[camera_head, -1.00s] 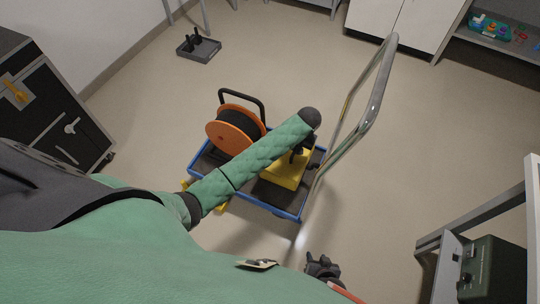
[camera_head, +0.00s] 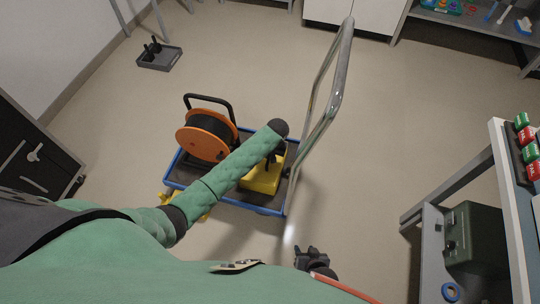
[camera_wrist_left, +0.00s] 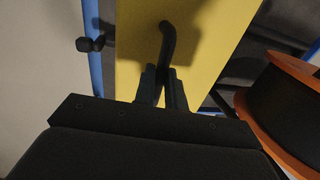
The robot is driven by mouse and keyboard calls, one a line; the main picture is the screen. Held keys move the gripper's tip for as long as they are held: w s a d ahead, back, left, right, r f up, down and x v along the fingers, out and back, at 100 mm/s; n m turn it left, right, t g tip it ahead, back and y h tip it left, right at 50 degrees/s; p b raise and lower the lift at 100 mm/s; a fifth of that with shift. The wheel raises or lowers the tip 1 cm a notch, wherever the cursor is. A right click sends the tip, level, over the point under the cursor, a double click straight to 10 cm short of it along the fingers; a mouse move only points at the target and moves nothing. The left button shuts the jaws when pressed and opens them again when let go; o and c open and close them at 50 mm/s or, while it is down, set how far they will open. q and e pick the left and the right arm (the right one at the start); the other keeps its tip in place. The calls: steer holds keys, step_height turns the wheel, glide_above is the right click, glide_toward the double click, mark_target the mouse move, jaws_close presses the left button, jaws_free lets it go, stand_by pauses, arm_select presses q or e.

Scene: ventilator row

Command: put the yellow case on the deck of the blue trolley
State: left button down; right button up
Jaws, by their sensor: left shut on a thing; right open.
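The yellow case (camera_head: 262,180) is over the right part of the deck of the blue trolley (camera_head: 252,207), partly hidden behind my left forearm. I cannot tell whether its underside touches the deck. My left gripper (camera_head: 273,157) is mostly hidden there. In the left wrist view my left gripper (camera_wrist_left: 162,92) is shut on the case's black handle (camera_wrist_left: 168,42), with the case's yellow top (camera_wrist_left: 210,30) beneath and a blue rim (camera_wrist_left: 95,50) of the trolley to its left. My right gripper (camera_head: 312,260) is open and empty, low in the head view, apart from the trolley.
An orange cable reel (camera_head: 207,137) stands on the left part of the deck. The trolley's metal push handle (camera_head: 325,110) rises on the right. A table (camera_head: 512,205) with a dark green box (camera_head: 473,240) below is at right. A grey tray (camera_head: 159,58) lies on the floor behind.

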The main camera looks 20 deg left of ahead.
arm_select(q)
steer(key=c, duration=1.5)
jaws_free()
steer(key=shift+o, duration=0.2)
steer(key=shift+r, duration=0.15)
step_height(320, 180, up, 12)
steer(key=d+p, duration=0.1)
steer(key=shift+d, duration=0.35)
